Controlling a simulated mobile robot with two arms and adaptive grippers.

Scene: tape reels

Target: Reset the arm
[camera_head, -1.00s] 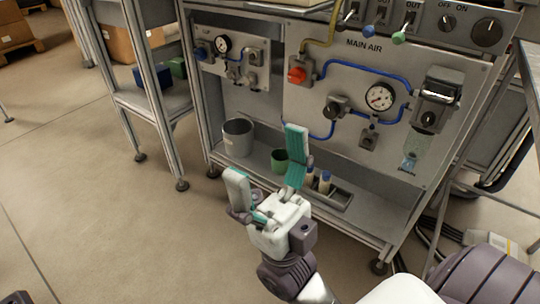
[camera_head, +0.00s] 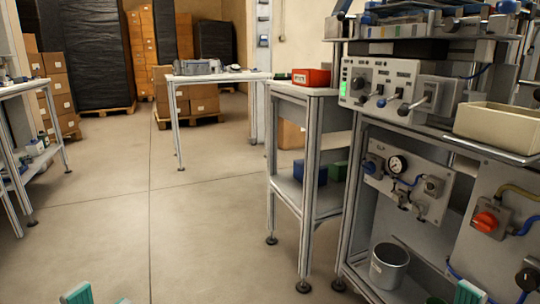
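My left gripper (camera_head: 99,297) shows only as teal fingertips at the bottom left edge. Its two tips are apart with floor between them, so it looks open and empty. My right gripper (camera_head: 474,293) shows only as teal fingertips at the bottom right edge, in front of the air panel bench. It looks open, and nothing shows in it. The rest of both grippers and both arms is below the picture.
The bench's control box (camera_head: 395,92), beige bin (camera_head: 497,128), red valve knob (camera_head: 486,222) and grey bucket (camera_head: 388,266) are at right. A shelf stand (camera_head: 308,200) is beside it. A table (camera_head: 218,76) and stacked boxes stand behind. Floor at left centre is clear.

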